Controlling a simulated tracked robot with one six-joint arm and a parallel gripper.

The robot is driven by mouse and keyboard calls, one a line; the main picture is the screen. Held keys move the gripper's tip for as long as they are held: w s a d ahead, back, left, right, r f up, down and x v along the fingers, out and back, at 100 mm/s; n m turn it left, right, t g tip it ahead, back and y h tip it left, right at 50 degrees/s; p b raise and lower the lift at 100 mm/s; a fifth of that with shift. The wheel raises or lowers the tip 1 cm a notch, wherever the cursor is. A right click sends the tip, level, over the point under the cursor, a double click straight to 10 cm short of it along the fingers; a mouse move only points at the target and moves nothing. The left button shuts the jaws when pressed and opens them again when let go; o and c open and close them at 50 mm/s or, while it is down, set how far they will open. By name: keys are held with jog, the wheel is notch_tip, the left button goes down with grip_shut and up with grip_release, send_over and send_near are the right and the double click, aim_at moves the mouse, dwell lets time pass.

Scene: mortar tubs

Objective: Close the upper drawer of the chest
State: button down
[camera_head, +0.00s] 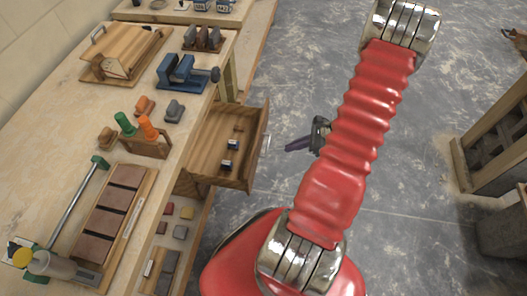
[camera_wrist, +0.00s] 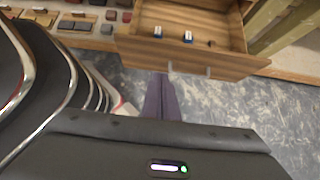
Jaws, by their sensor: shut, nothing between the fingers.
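The open wooden drawer (camera_head: 207,168) sticks out from the bench front in the head view, with a few small items inside. Its front panel (camera_head: 258,150) faces right and carries a metallic handle. In the wrist view the drawer front (camera_wrist: 190,62) spans the top, with two small pale handle parts on it. My gripper (camera_head: 288,149) has dark purple fingers and is shut and empty. It is to the right of the drawer front, apart from it in the head view. In the wrist view my gripper (camera_wrist: 160,78) points toward the drawer front; the exact gap cannot be told.
The bench top (camera_head: 75,130) holds a blue vise (camera_head: 183,75), a wooden holder with green and orange handles (camera_head: 146,140) and a sharpening board (camera_head: 115,205). Coloured blocks lie on a lower level (camera_head: 180,232). A wooden crate (camera_head: 490,150) stands right. Grey floor between is clear.

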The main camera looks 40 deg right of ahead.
send_near(255, 155)
notch_tip(255, 155, down, 3)
jog(key=w+a, duration=0.1)
jog(key=w+a+f, duration=0.1)
jog(key=w, duration=0.1)
jog(key=shift+a, duration=0.25)
dwell(0.4)
jog(key=shift+d, duration=0.1)
dwell(0.3)
